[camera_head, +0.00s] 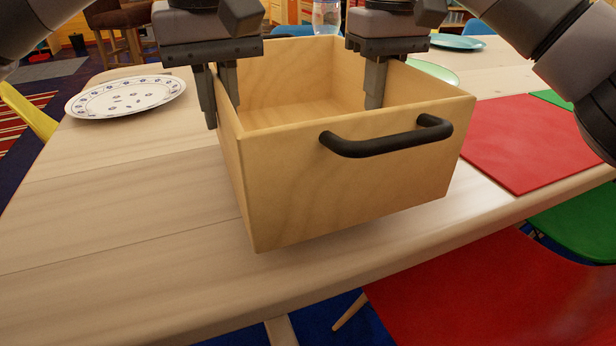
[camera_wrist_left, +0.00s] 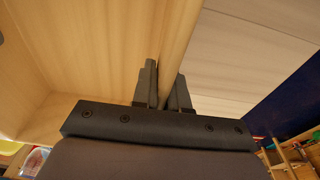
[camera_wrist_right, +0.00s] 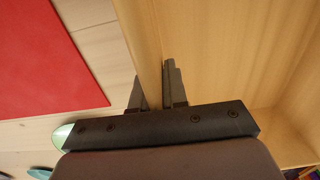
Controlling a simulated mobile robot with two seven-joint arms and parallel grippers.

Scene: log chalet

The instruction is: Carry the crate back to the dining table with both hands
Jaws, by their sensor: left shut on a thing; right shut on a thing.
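The light wooden crate (camera_head: 345,185) with a black front handle (camera_head: 390,140) is in the middle of the head view, over the dining table (camera_head: 110,230). Its front edge reaches near the table's front edge; I cannot tell whether its bottom touches the table. The part of its inside that shows is empty. My left gripper (camera_head: 218,95) is shut on the crate's left wall, which shows between its fingers in the left wrist view (camera_wrist_left: 178,50). My right gripper (camera_head: 378,85) is shut on the right wall, seen in the right wrist view (camera_wrist_right: 150,45).
A patterned white plate (camera_head: 126,96) lies left of the crate. A red placemat (camera_head: 535,140) lies to its right, and a green plate (camera_head: 432,71) is behind its right wall. A clear bottle (camera_head: 326,16) stands behind. Red (camera_head: 500,290) and green chairs (camera_head: 580,222) are at the front right.

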